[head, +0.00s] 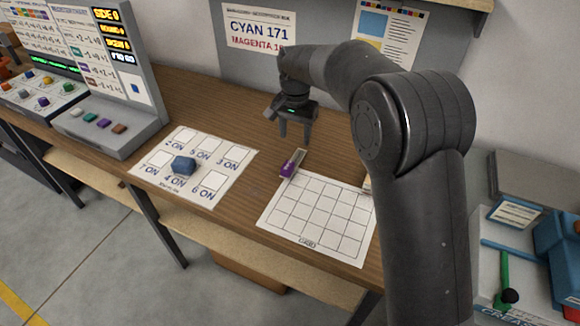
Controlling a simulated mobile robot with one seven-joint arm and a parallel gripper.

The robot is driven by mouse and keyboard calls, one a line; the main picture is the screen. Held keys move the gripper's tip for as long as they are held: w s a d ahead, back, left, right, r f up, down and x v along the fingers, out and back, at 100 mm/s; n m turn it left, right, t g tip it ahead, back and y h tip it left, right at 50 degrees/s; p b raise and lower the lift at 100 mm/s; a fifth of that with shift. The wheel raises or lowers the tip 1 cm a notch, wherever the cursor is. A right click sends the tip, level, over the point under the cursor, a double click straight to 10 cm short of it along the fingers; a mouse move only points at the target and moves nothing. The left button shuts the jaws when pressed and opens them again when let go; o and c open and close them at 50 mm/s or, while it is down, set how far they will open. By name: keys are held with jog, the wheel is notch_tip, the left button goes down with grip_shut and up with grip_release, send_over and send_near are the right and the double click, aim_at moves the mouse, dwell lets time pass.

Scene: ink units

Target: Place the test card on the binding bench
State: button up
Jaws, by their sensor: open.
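My gripper (296,138) is open and empty, fingers pointing down above the wooden bench (215,108). A small purple and white piece (292,164) lies just below it in the picture, apart from the fingers, at the upper left corner of a white grid sheet (318,217). I cannot tell whether this piece is the test card. A pale edge of something (367,184) shows beside my arm, mostly hidden. No label in view marks a binding bench, so I cannot tell which surface it is.
A blue block (184,165) sits on a numbered white sheet (222,163). A grey console (134,128) with coloured pieces stands at the left. A grey panel with a CYAN 171 sign (260,27) rises behind. Blue equipment (556,250) is at the right.

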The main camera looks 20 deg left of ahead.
send_over(289, 162)
notch_tip(289, 162, down, 6)
jog(key=shift+w+f, duration=0.15)
jog(key=shift+f, duration=0.05)
jog(key=f, duration=0.5)
jog(key=shift+s+d+f, duration=0.1)
jog(key=shift+s+f, duration=0.15)
jog(key=shift+f, duration=0.05)
jog(key=c, duration=1.1)
jog(key=shift+c, duration=0.2)
jog(key=shift+r, duration=0.55)
jog(key=r, duration=0.2)
jog(key=d+r, duration=0.1)
jog(key=shift+w+r, duration=0.15)
jog(key=shift+r, duration=0.25)
jog(key=w+d+r, duration=0.1)
jog(key=d+r, duration=0.5)
jog(key=d, duration=0.4)
jog(key=shift+w+d, duration=0.2)
jog(key=shift+d, duration=0.1)
